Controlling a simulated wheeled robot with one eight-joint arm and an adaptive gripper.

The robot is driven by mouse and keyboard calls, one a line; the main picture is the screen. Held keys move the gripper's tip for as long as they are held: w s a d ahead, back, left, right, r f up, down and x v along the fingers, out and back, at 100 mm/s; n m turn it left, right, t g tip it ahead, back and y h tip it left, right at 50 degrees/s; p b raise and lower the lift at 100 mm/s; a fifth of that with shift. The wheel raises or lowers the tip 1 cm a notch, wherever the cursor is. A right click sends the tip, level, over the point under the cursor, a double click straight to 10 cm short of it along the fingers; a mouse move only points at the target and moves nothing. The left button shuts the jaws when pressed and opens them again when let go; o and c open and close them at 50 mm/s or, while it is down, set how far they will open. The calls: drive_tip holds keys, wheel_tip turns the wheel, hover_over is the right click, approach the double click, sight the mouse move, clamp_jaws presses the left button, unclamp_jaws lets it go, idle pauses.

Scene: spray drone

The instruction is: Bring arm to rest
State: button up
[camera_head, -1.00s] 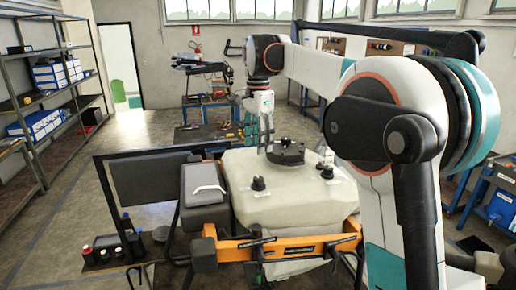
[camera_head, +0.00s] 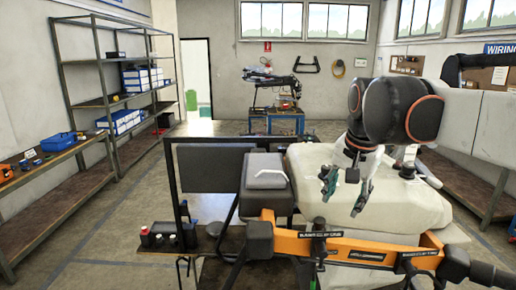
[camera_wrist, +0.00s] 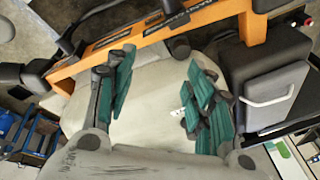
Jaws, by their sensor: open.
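My gripper (camera_head: 346,190) has teal finger pads spread apart, with nothing held between them. It points down over the cream tank (camera_head: 310,205) of the spray drone. A larger black lid (camera_head: 407,170) sits farther right, partly hidden by my arm. My arm enters from the right, bent.
The drone's orange frame (camera_head: 345,250) runs along the tank's near side. A grey box with a handle (camera_head: 267,180) stands left of the tank. Shelves (camera_head: 110,100) line the left wall. A blue cart (camera_head: 275,122) stands at the back. The left floor is clear.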

drive_tip(key=s+f+n+t+b, duration=0.1)
drive_tip(key=s+f+b, duration=0.3)
drive_tip(key=f, duration=0.5)
drive_tip(key=s+f+n+t+b, duration=0.1)
drive_tip(key=s+f+n+b, duration=0.3)
drive_tip(key=s+f, duration=0.4)
drive_tip(key=s+f+n+t+b, duration=0.2)
drive_tip(key=s+f+b, duration=0.3)
drive_tip(key=f, duration=0.6)
drive_tip(key=shift+s+f+n, duration=0.2)
drive_tip(key=shift+s+n, duration=0.3)
drive_tip(key=shift+s, duration=0.2)
drive_tip(key=shift+r, duration=0.1)
